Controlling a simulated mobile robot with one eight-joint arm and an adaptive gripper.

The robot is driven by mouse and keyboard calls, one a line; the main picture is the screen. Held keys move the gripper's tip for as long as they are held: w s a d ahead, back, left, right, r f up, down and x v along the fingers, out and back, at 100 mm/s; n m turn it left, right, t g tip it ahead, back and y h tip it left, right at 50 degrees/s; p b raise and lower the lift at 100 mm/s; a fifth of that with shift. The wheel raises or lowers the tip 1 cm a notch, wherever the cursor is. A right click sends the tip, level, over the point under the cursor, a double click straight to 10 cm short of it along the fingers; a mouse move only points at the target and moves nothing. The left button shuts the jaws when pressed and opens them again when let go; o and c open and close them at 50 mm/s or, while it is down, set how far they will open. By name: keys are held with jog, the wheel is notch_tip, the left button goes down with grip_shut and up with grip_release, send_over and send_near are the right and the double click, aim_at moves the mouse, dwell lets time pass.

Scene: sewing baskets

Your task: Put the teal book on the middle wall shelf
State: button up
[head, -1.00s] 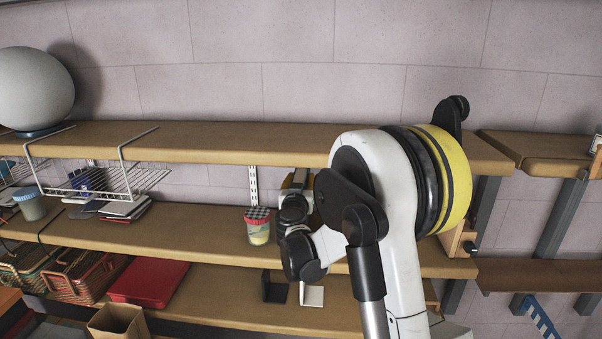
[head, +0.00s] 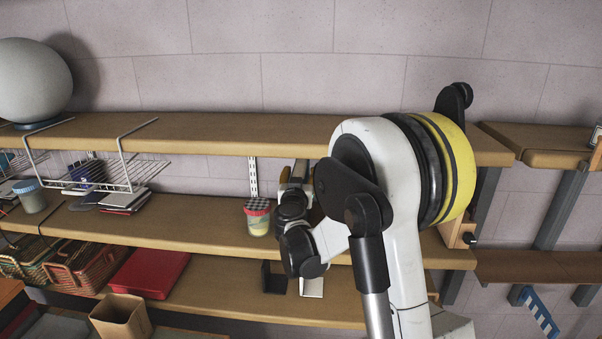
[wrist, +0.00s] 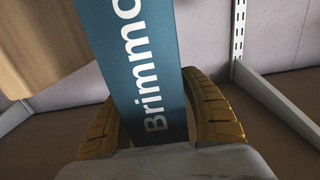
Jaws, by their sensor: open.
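The teal book (wrist: 153,70), with white lettering starting "Brimmo", stands between the two yellow fingers of my gripper (wrist: 155,92) in the wrist view. The fingers are open, one on each side of it. The right finger looks very close to the book; I cannot tell whether it touches. In the head view my gripper (head: 297,178) reaches in over the middle wall shelf (head: 180,222), below the top board. My arm hides most of that spot, and I cannot make out the book there.
A jar with a checked lid (head: 258,217) stands just left of my gripper. The top shelf board (head: 220,135) is close overhead. A pale wooden object (wrist: 38,40) is left of the book. A wire basket (head: 115,178) hangs at left.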

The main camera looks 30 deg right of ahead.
jog(key=s+a+f+n+g+y+b, duration=0.1)
jog(key=s+a+g+y, duration=0.3)
jog(key=s, duration=0.8)
jog(key=s+a+f+n+g+h, duration=0.15)
jog(key=s+a, duration=0.35)
jog(key=s, duration=0.6)
jog(key=s+a+f+n+g+y, duration=0.1)
jog(key=s+a+f+n+y, duration=0.1)
jog(key=s+a, duration=0.4)
jog(key=s+a+f+n+g+y, duration=0.1)
jog(key=s+a+f+y, duration=0.3)
jog(key=s, duration=0.4)
jog(key=a+n+y, duration=0.1)
jog(key=a, duration=0.1)
jog(key=shift+s+a, duration=0.3)
jog(key=shift+a, duration=0.1)
jog(key=shift+g+y, duration=0.25)
notch_tip(320, 180, down, 28)
jog(key=b, duration=2.8)
jog(key=shift+b, duration=0.3)
jog(key=shift+f, duration=0.1)
